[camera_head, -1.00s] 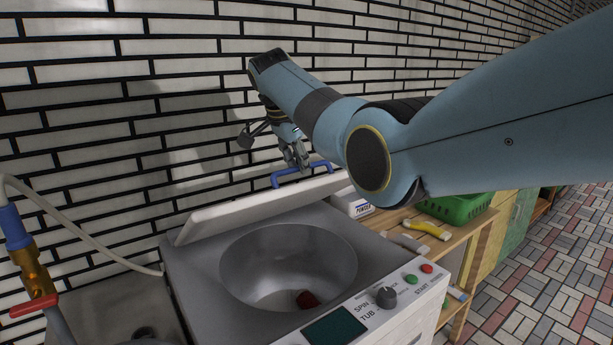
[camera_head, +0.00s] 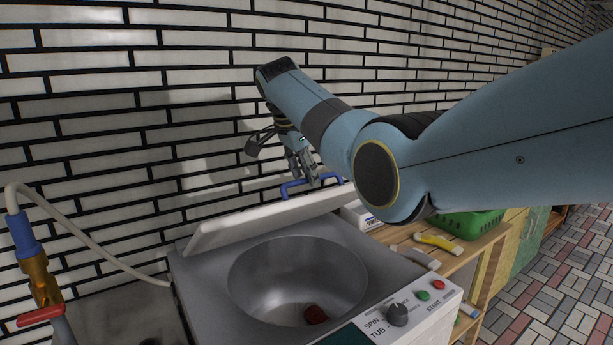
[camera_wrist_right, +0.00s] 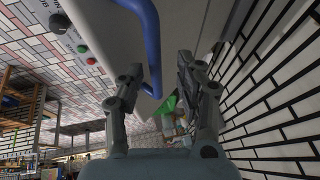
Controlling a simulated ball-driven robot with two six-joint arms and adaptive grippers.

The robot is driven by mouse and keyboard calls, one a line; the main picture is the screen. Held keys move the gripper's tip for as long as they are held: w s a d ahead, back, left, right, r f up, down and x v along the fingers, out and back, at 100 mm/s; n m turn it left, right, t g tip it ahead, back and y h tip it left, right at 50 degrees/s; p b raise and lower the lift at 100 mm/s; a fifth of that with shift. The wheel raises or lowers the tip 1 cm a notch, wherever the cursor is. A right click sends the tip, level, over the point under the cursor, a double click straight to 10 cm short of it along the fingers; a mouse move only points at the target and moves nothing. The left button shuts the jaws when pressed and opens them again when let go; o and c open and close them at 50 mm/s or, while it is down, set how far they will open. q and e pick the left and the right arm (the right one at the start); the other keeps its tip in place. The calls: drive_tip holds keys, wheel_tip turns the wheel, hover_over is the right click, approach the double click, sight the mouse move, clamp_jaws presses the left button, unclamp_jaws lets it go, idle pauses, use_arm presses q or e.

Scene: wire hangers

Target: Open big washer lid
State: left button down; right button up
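The big washer (camera_head: 215,290) stands below the tiled wall with its round steel tub (camera_head: 298,275) uncovered. Its white lid (camera_head: 265,222) is raised and leans back towards the wall. A blue handle (camera_head: 292,186) sits on the lid's upper edge; it also shows in the right wrist view (camera_wrist_right: 153,45). My right gripper (camera_head: 303,170) is beside the handle. In the right wrist view its fingers (camera_wrist_right: 158,78) are spread, with the handle's bar showing between them; contact cannot be told. A red item (camera_head: 316,314) lies in the tub. My left gripper is out of view.
The control panel with a knob (camera_head: 397,314) is on the washer's front right. A wooden shelf (camera_head: 462,258) at right holds a detergent box (camera_head: 357,215), a yellow-handled item (camera_head: 440,243) and a green basket (camera_head: 468,224). A hose and red-handled tap (camera_head: 40,316) are at left.

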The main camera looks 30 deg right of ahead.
drive_tip(key=v, duration=1)
drive_tip(key=shift+a+r, duration=0.2)
drive_tip(key=shift+r, duration=0.1)
drive_tip(key=shift+w, duration=0.1)
